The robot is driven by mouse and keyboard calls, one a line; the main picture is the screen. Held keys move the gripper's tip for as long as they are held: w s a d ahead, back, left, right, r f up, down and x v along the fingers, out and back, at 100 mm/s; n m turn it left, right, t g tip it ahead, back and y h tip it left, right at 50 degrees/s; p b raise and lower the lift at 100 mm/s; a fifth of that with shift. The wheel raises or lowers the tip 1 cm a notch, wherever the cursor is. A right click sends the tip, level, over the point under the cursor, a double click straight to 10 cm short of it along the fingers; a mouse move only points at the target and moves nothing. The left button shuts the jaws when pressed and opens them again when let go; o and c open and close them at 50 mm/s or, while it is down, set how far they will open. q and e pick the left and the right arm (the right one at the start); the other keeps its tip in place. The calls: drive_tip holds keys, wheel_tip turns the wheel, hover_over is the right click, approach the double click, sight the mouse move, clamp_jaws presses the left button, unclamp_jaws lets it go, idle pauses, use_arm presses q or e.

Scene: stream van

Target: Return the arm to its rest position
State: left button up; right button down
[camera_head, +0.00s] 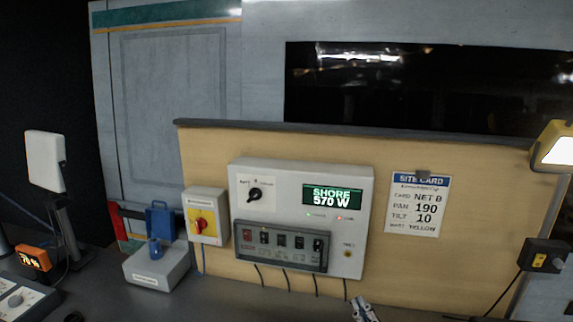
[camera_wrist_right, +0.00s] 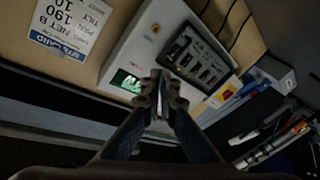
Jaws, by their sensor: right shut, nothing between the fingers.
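My right gripper (camera_head: 364,309) shows at the bottom edge of the head view, right of centre, in front of the white control panel (camera_head: 297,170). Only its tip shows there; the rest of the arm is out of frame. In the right wrist view my right gripper (camera_wrist_right: 160,88) has its two fingers together with nothing between them. Behind the fingers the panel (camera_wrist_right: 137,48) appears turned over, with its green display lit. My left gripper is in neither view.
A site card (camera_head: 417,204) hangs on the wooden board. A yellow-red switch box (camera_head: 206,216) and a grey unit with a blue holder (camera_head: 157,264) stand left of the panel. A lamp (camera_head: 555,147) and a black box (camera_head: 543,256) are at the right. The counter below the card looks clear.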

drive_tip(key=s+d+f+m+g+h, duration=0.35)
drive_tip(key=s+d+f, duration=0.2)
drive_tip(key=f, duration=0.35)
drive_tip(key=s+f+m+g+y, duration=0.1)
drive_tip(key=s+f+g, duration=0.5)
drive_tip(key=s, duration=0.5)
drive_tip(key=s+f+m+g+y, duration=0.1)
drive_tip(key=s+f+m+g, duration=0.1)
drive_tip(key=s+f+g, duration=0.65)
drive_tip(key=s+f+t+b, duration=0.1)
drive_tip(key=s+f, duration=0.2)
drive_tip(key=f, duration=1.2)
drive_tip(key=s+f+t+b, duration=0.1)
drive_tip(key=s+f, duration=0.2)
drive_tip(key=f, duration=1.1)
use_arm(q)
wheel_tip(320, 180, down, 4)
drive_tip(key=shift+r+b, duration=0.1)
drive_tip(key=shift+b, duration=0.8)
use_arm(e)
drive_tip(key=s+d+f, duration=0.2)
drive_tip(key=s+f, duration=1.4)
drive_tip(key=shift+s+n+g, duration=0.25)
drive_tip(key=shift+n+g, duration=0.1)
drive_tip(key=shift+g, duration=0.05)
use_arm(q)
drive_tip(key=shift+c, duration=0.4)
use_arm(e)
drive_tip(key=shift+d, duration=0.1)
